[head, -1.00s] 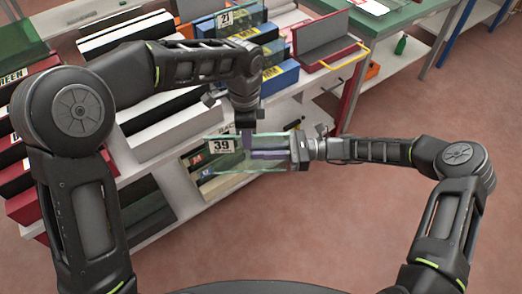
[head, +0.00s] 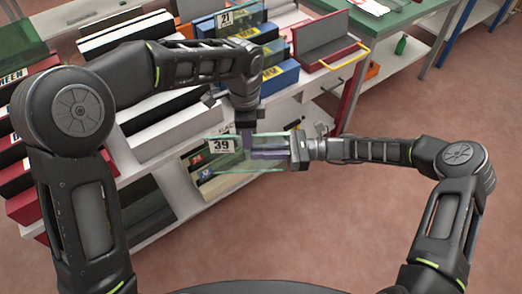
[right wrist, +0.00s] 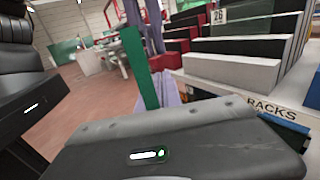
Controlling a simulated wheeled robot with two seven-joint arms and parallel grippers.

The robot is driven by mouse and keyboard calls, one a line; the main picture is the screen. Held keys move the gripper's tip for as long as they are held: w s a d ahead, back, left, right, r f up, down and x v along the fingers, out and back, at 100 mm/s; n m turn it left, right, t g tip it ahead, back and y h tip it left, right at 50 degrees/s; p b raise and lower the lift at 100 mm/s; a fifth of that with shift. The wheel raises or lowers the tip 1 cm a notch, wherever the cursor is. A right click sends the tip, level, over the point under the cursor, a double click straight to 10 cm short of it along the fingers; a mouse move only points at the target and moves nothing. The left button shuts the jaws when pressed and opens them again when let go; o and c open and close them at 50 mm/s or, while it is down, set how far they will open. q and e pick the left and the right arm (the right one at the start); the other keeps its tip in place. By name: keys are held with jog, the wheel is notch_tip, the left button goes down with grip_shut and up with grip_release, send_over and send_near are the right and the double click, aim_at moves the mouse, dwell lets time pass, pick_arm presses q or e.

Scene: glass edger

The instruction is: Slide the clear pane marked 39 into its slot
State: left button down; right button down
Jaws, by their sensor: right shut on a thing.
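The clear pane marked 39 (head: 230,160) hangs in front of the shelf unit in the head view, its white label at its upper left. My right gripper (head: 285,150) is shut on the pane's right end. In the right wrist view the pane shows as a narrow green edge (right wrist: 140,68) beside a purple finger. My left gripper (head: 248,138) points down at the pane's upper edge, near its middle. Its fingers overlap the pane in the picture; I cannot tell whether they touch it or how wide they are.
A white shelf unit (head: 150,183) holds slotted racks, including a blue one with a pane marked 21 (head: 226,19). A red-based rack (head: 330,55) with a yellow handle stands at its right end. A green-topped table (head: 400,15) is behind. The floor at right is clear.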

pick_arm(q)
jog(key=c, duration=1.5)
grip_release()
pick_arm(e)
jog(key=shift+r, duration=0.15)
pick_arm(q)
jog(key=shift+o, duration=0.2)
jog(key=shift+r, duration=0.15)
notch_tip(320, 180, up, 12)
